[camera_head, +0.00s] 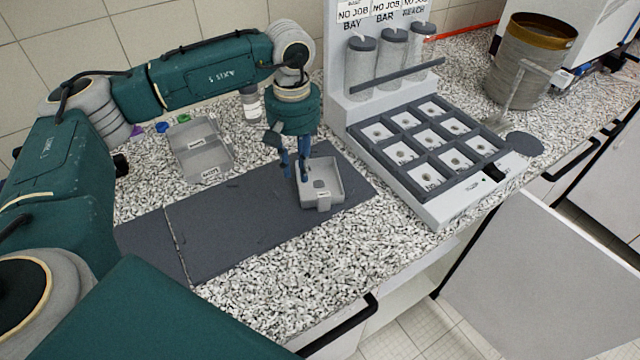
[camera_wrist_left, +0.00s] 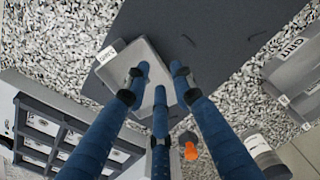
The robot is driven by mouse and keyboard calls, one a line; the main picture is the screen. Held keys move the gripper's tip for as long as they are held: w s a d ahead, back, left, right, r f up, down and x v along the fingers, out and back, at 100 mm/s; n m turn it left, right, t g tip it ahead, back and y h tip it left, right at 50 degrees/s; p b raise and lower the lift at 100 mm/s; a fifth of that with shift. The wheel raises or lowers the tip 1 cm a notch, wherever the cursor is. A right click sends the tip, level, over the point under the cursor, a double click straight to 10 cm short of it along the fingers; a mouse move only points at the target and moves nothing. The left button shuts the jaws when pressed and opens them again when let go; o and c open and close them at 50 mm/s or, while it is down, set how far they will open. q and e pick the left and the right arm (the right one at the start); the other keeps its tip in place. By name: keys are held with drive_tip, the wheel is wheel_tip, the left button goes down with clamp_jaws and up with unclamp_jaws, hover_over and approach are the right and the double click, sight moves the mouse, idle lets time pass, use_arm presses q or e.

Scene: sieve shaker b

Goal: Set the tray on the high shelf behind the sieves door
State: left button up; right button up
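A small grey open tray (camera_head: 325,198) with a white label on its front wall lies on the dark mat. It also shows in the left wrist view (camera_wrist_left: 118,82). My left gripper (camera_head: 291,172) points down at the tray's left side. A pale cabinet door (camera_head: 545,265) hangs open below the counter at right. No sieves label is readable on it, and the shelf inside is mostly hidden. My right gripper is out of view.
A larger grey divided bin (camera_head: 200,150) stands behind the mat. A white stand with a dark gridded rack (camera_head: 392,176) and several grey cylinders is to the right. A brownish metal bucket (camera_head: 525,75) is beyond it. The mat (camera_head: 225,235) is clear left of the tray.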

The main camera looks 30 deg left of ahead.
sight(319, 180)
use_arm(q)
drive_tip(key=shift+s+a+f, duration=0.1)
drive_tip(key=shift+f, duration=0.15)
drive_tip(key=f+p, duration=0.2)
drive_tip(key=f, duration=0.2)
drive_tip(key=shift+d+f+p, duration=0.2)
drive_tip(key=shift+p, duration=0.1)
drive_tip(key=shift+f, duration=0.25)
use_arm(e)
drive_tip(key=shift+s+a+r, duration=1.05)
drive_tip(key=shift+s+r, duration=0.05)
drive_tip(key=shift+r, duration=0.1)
use_arm(q)
clamp_jaws()
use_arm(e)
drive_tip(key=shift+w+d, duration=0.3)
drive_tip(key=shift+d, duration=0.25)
